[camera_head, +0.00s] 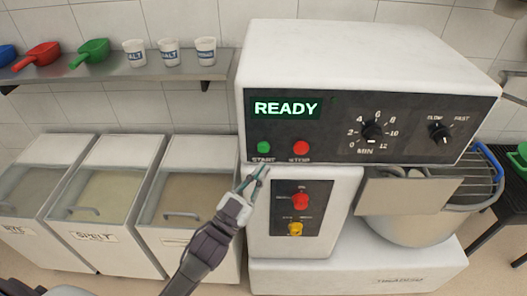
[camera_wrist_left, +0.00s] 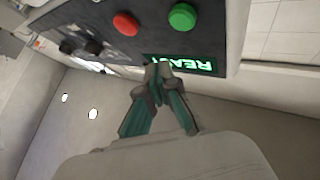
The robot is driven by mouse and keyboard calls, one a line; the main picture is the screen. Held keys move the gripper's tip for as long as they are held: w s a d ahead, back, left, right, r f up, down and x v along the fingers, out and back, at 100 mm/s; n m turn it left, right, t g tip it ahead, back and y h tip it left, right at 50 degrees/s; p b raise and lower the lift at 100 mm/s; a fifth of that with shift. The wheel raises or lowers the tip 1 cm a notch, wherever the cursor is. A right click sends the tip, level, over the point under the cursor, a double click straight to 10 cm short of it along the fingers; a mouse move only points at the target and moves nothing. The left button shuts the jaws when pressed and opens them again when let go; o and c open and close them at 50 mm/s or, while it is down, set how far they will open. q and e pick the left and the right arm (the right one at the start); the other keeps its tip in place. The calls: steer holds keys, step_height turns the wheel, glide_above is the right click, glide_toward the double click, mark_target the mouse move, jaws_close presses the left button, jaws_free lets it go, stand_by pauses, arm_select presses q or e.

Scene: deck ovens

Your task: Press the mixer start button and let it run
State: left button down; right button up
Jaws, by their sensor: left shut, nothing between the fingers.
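The mixer (camera_head: 370,60) is a large white machine with a dark front panel. Its green start button (camera_head: 264,148) sits at the panel's lower left, with the red stop button (camera_head: 301,148) to its right. The display (camera_head: 286,107) reads READY in green. My left gripper (camera_head: 262,172) is shut and empty, with its tips just below the start button in the head view. In the left wrist view the gripper (camera_wrist_left: 158,72) shows near the display, with the green button (camera_wrist_left: 183,16) and red button (camera_wrist_left: 125,24) beyond it. My right gripper is not seen.
A timer dial (camera_head: 372,130) and a speed dial (camera_head: 440,131) are on the panel. A lower panel has a red knob (camera_head: 300,201) and a yellow one (camera_head: 295,229). The steel bowl (camera_head: 415,228) is at the right. Flour bins (camera_head: 125,200) stand left, below a shelf (camera_head: 130,72).

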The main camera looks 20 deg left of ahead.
mark_target(274, 138)
arm_select(q)
steer(key=shift+w+a+b, duration=0.2)
steer(key=shift+w+a, duration=0.1)
steer(key=shift+w, duration=0.6)
steer(key=shift+w+a+b, duration=0.15)
steer(key=shift+w+a, duration=0.1)
steer(key=shift+w, duration=0.65)
steer(key=shift+w, duration=0.1)
steer(key=shift+w+a, duration=0.1)
steer(key=shift+w, duration=0.2)
steer(key=shift+w+a, duration=0.15)
steer(key=shift+w, duration=0.3)
stand_by(0.7)
steer(key=shift+s, duration=0.15)
steer(key=shift+s+d, duration=0.3)
steer(key=shift+s, duration=0.4)
steer(key=shift+s, duration=0.1)
steer(key=shift+s+d+p, duration=0.25)
steer(key=shift+s+p, duration=0.05)
steer(key=shift+s, duration=0.45)
steer(key=shift+s+d+p, duration=0.2)
steer(key=shift+s+p, duration=0.15)
steer(key=shift+s, duration=0.45)
steer(key=shift+s+d+p, duration=0.25)
steer(key=shift+s+p, duration=0.05)
steer(key=shift+s, duration=0.45)
